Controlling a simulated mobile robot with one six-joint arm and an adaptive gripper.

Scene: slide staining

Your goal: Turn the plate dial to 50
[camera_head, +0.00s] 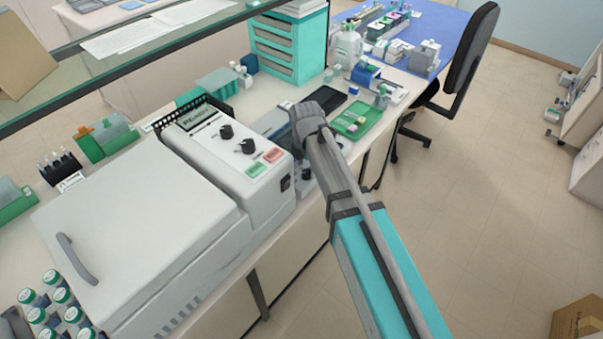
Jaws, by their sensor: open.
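A white machine (140,225) with a large lid stands on the bench. Its sloped control panel carries two black dials, an upper left dial (226,131) and a lower right dial (248,146). The labels and scale marks are too small to read, so I cannot tell which is the plate dial or where either points. My gripper (306,172) hangs at the end of my arm, just right of the panel, apart from both dials. My arm partly hides it; it is open, and I see nothing held in it.
Green (256,169) and red (274,155) buttons sit below the dials. A green tray (357,119) and black tray (325,98) lie behind my arm. Capped jars (62,295) stand at lower left. A glass shelf (130,62) crosses above the bench.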

